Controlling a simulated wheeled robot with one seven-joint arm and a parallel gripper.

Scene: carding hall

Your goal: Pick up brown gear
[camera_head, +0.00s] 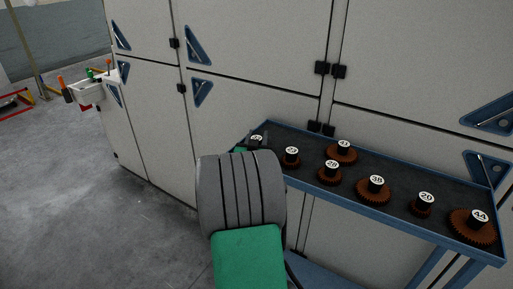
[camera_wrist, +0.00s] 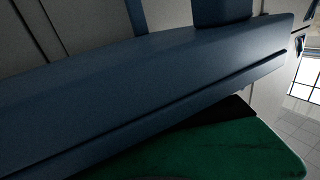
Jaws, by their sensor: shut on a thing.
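Several brown gears with black hubs and white number labels stand on a blue bench with a dark top (camera_head: 400,215). They include the gears labelled 38 (camera_head: 375,191), 20 (camera_head: 422,206) and 44 (camera_head: 472,230). My gripper (camera_head: 244,149) is at the bench's left end, mostly hidden behind my grey and green arm. It is shut, at a labelled gear (camera_head: 257,141) whose lower part is hidden. The jaws' contact cannot be seen. The wrist view shows the bench's blue side (camera_wrist: 150,85) close up, and no gear.
Tall grey cabinets (camera_head: 250,45) with blue triangular handles stand right behind the bench. A white tray with coloured tools (camera_head: 90,92) is at the far left. Grey floor (camera_head: 70,200) is open at the left.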

